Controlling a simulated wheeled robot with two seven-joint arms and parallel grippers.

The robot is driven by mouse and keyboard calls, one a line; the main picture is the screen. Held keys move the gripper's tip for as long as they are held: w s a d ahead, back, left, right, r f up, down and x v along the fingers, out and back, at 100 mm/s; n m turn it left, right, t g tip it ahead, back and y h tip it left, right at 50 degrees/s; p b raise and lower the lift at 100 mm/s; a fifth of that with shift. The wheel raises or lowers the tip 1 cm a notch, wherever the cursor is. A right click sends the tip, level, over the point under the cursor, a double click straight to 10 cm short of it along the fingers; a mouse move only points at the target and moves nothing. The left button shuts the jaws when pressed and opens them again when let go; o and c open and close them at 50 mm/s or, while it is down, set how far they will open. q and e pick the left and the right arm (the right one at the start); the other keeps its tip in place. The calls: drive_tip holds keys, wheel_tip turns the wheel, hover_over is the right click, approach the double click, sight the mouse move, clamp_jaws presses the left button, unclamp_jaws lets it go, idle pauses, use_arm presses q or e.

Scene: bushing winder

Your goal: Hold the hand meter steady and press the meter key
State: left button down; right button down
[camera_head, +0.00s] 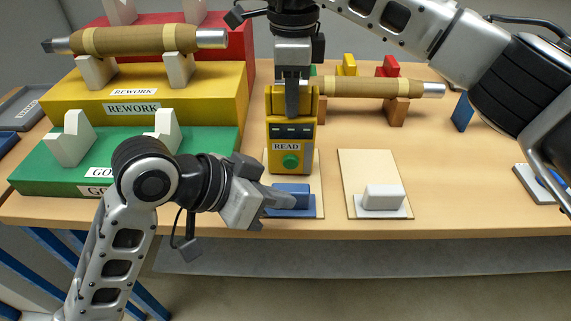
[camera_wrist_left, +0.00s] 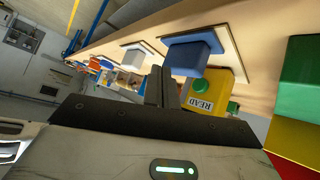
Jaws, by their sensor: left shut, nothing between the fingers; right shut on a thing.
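The yellow hand meter (camera_head: 291,133) stands upright near the table's front, with a dark display above a READ label. Its round green key (camera_head: 291,161) is on the lower front face. My right gripper (camera_head: 292,103) reaches down from above and is shut on the meter's top. My left gripper (camera_head: 289,201) is shut and empty, low in front of the meter at the blue block, apart from the key. In the left wrist view, the shut left fingers (camera_wrist_left: 163,88) show beside the meter (camera_wrist_left: 196,97) and the key (camera_wrist_left: 232,107).
A blue block (camera_head: 292,190) on a pad sits just below the meter; a white block (camera_head: 383,194) on another pad is to its right. Green (camera_head: 205,150) and yellow REWORK (camera_head: 210,95) stands fill the left. A brown bushing (camera_head: 365,87) lies behind the meter.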

sight(285, 167)
use_arm(q)
drive_tip(key=w+a+r+m+t+y, duration=0.1)
drive_tip(key=w+a+r+m+y, duration=0.1)
drive_tip(key=r+m, duration=0.4)
drive_tip(key=shift+w+a+r+m+y, duration=0.15)
drive_tip(key=shift+w+a+m+y, duration=0.45)
drive_tip(key=shift+y, duration=0.6)
drive_tip(key=shift+w+d, duration=0.1)
drive_tip(key=shift+d, duration=0.1)
drive_tip(key=x, duration=1)
drive_tip(key=shift+w, duration=0.15)
